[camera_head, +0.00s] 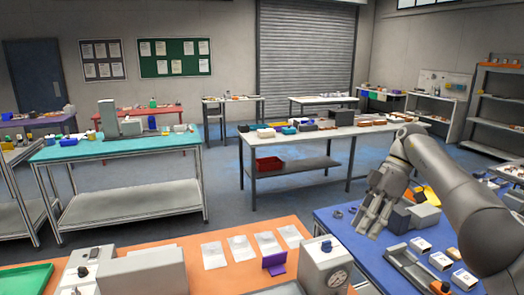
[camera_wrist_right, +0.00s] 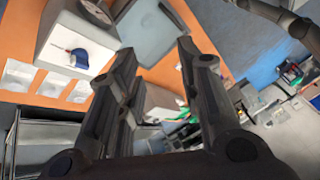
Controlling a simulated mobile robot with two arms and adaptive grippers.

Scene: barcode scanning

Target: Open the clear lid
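My right gripper (camera_head: 372,215) reaches in from the right, over the blue table's far left part. In the right wrist view its two dark fingers (camera_wrist_right: 156,50) stand apart with nothing held between them. I cannot pick out a clear lid with certainty. A grey-blue, tray-like piece (camera_wrist_right: 165,28) shows beyond the fingertips in the wrist view, apart from them as far as I can tell. A grey box with a dial (camera_head: 325,265) stands on the orange table's right side. My left gripper is not in view.
The orange table (camera_head: 215,222) holds white papers, a purple stand (camera_head: 274,263) and a pale box (camera_head: 145,272). The blue table (camera_head: 345,238) holds a grey block (camera_head: 412,217), a grey tray (camera_head: 408,268) and small boxes. A green tray (camera_head: 25,279) lies at the left.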

